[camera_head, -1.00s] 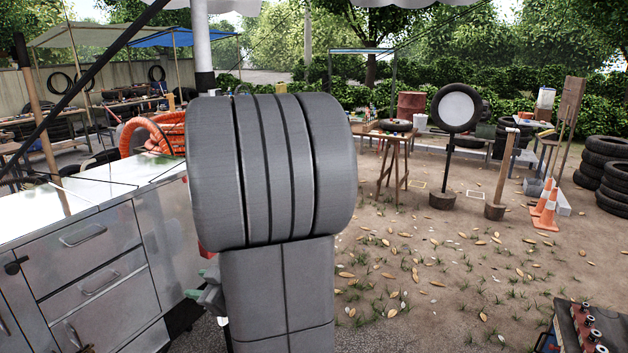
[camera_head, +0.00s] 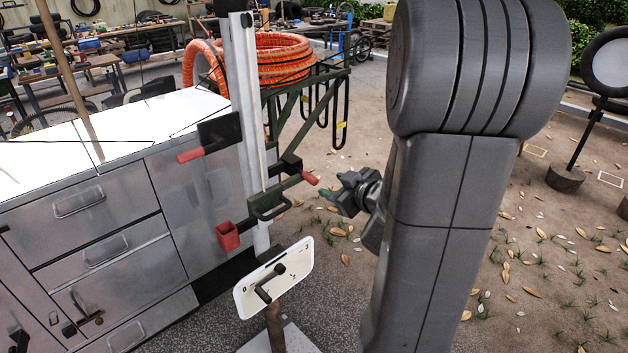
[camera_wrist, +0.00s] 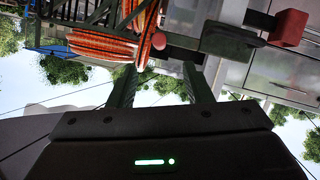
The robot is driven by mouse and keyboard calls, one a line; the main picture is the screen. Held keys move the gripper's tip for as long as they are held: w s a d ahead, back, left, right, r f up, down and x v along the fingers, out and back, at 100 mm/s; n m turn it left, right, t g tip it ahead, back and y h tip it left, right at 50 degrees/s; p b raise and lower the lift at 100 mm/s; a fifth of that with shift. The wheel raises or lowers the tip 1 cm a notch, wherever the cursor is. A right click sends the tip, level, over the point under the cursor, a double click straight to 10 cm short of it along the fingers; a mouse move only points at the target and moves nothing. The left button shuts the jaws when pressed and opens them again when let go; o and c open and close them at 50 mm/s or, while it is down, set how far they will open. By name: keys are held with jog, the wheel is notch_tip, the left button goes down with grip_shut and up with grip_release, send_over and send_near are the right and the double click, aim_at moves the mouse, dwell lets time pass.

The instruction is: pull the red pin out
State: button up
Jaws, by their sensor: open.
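The red pin (camera_head: 310,178) is a short red-tipped knob. It sticks out to the right from a dark green bracket on a pale upright post. My gripper (camera_head: 345,188) is just to its right, with its jaws toward it and a small gap between. In the wrist view the pin's round red end (camera_wrist: 158,41) shows beyond and between the two separated fingertips (camera_wrist: 159,70). The fingers are open and nothing is between them. My own forearm hides part of the wrist in the head view.
A white plate with a black crank (camera_head: 275,278) stands below. A metal cabinet (camera_head: 100,235) is left; orange hose (camera_head: 275,60) is behind.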

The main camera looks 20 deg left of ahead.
aim_at(314, 179)
jog(key=x, duration=1)
jog(key=shift+a, duration=0.1)
jog(key=shift+c, duration=0.3)
grip_shut()
jog(key=s+d, duration=0.3)
jog(key=d, duration=0.5)
jog(key=shift+s+d+p, duration=0.2)
jog(key=shift+p, duration=0.2)
dwell(0.3)
dwell(0.4)
